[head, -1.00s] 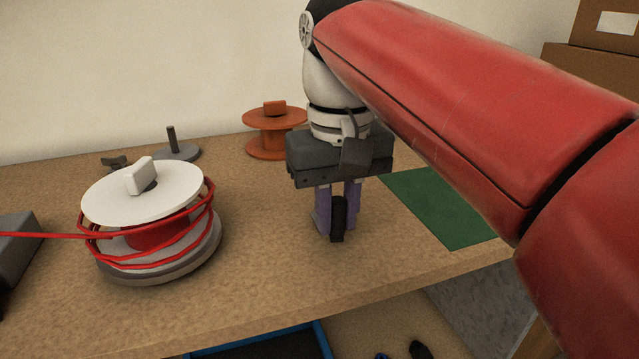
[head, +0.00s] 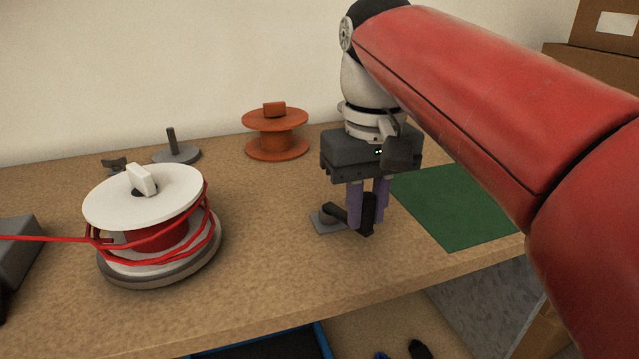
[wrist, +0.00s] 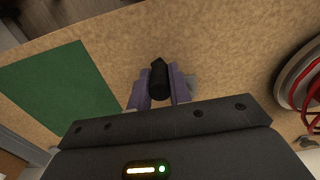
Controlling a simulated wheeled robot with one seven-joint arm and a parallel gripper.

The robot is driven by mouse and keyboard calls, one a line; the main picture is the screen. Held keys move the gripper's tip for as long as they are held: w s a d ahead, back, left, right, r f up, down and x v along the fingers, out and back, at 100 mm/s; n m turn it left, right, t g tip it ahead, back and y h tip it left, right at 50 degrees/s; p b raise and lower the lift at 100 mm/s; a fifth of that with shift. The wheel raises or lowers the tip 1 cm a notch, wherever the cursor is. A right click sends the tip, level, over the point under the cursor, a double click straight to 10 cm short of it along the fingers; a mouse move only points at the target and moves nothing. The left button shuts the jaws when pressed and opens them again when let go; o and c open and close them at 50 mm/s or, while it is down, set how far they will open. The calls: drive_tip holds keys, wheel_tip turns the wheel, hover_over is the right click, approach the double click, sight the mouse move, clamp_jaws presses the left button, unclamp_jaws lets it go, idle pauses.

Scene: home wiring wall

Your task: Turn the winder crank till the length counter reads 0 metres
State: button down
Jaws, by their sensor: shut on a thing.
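The winder crank (head: 335,213) has a black arm on a small grey base that lies on the bench. Its upright black handle (head: 367,222) is between the purple fingers of my gripper (head: 368,205), which is shut on it. In the wrist view the handle (wrist: 159,77) also sits between the fingers. The crank arm points right from its base in the head view. A white-topped spool (head: 110,205) with loose turns of red cable (head: 205,222) stands at the left. I see no readable length counter in either view.
An orange spool (head: 276,147) and a grey post on a disc (head: 175,152) stand at the back. A green mat (head: 455,207) lies right of the crank. A dark grey box (head: 15,255) is at the left edge. The bench between spool and crank is clear.

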drive_tip(key=shift+w+r, duration=0.15)
drive_tip(key=shift+w, duration=0.05)
drive_tip(key=shift+w+d+p, duration=0.45)
drive_tip(key=shift+w+d, duration=0.2)
drive_tip(key=shift+w, duration=0.15)
drive_tip(key=shift+w+d+p, duration=0.3)
drive_tip(key=shift+w+p, duration=0.3)
drive_tip(key=shift+w, duration=0.35)
